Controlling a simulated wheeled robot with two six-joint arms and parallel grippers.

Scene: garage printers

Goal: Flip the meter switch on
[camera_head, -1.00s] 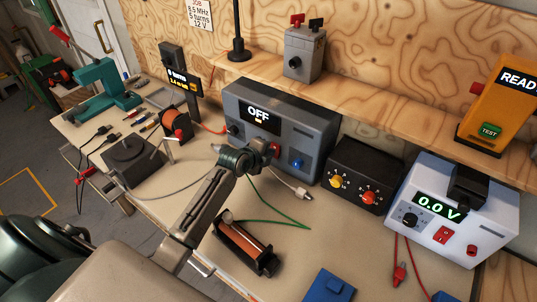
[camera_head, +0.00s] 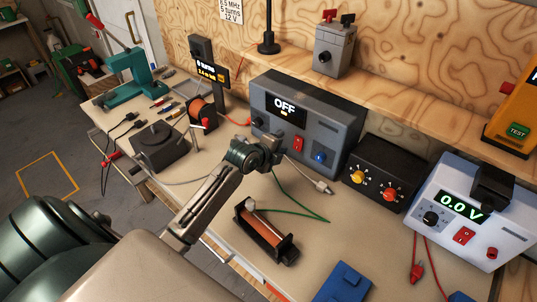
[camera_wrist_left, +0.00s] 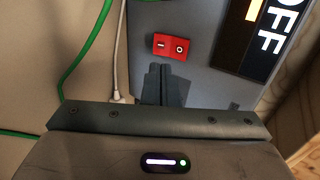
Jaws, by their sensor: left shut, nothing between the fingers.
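The meter (camera_head: 341,130) is a grey box at the back of the bench, its display (camera_head: 286,110) reading OFF. Its red rocker switch (camera_head: 299,143) is on the front panel, left of a blue knob. The switch also shows in the left wrist view (camera_wrist_left: 171,46), marked with a line and a circle. My left gripper (camera_head: 274,150) is in front of the panel, just left of the switch in the head view. In the left wrist view its fingers (camera_wrist_left: 163,84) are shut and empty, just below the switch; they appear apart from it. My right gripper is not in view.
A copper coil (camera_head: 266,236) lies on the bench in front of the meter, with a green wire (camera_head: 297,213) and a grey-white cable plug (camera_head: 322,186) nearby.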

